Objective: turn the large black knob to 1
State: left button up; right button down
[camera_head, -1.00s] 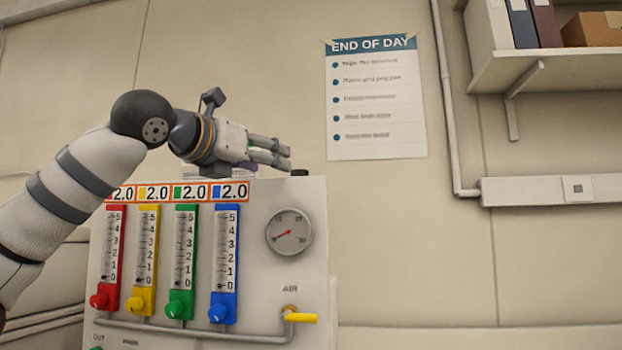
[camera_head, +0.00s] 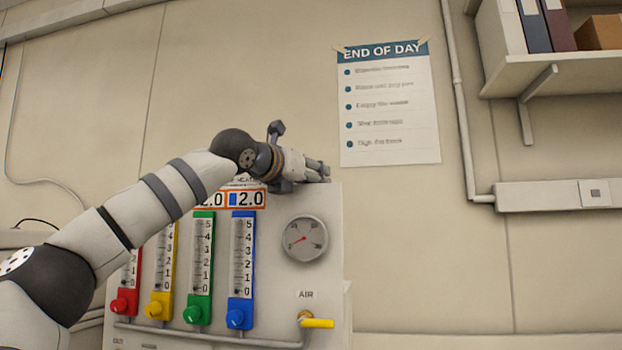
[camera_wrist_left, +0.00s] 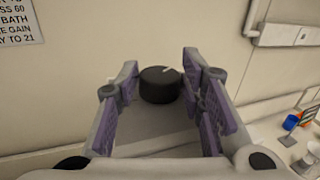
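The large black knob (camera_wrist_left: 160,85) shows in the left wrist view, with a light pointer mark on its top edge. It sits on the top of the grey panel box, whose front shows in the head view (camera_head: 275,275). My left gripper (camera_wrist_left: 170,92) is open, its two purple-padded fingers to either side of the knob and apart from it. In the head view my left gripper (camera_head: 318,172) is above the box's top right, and the knob is hidden there. My right gripper is not in view. The knob's scale numbers cannot be read.
The box front carries red, yellow, green and blue flow meters (camera_head: 242,270) with small knobs, a round gauge (camera_head: 305,239) and a yellow air valve (camera_head: 317,323). An End of Day poster (camera_head: 388,108) hangs behind. A shelf (camera_head: 560,70) is at upper right. Small items (camera_wrist_left: 291,122) lie right.

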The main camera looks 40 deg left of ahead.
pick_arm(q)
jog(key=c, duration=0.5)
jog(key=shift+y, duration=0.3)
jog(key=n+y, duration=0.1)
jog(key=n+g+y, duration=0.1)
jog(key=y, duration=0.1)
jog(key=n+g+y, duration=0.1)
jog(key=shift+w+d+n+y, duration=0.1)
jog(key=shift+d+n+y, duration=0.2)
jog(key=shift+w+d+n+g+y, duration=0.1)
jog(key=shift+w+n+g+y, duration=0.05)
jog(key=shift+n+g+y, duration=2)
jog(key=shift+f+y, duration=0.1)
jog(key=shift+y, duration=0.35)
jog(key=o, duration=1.1)
jog(key=shift+o, duration=0.2)
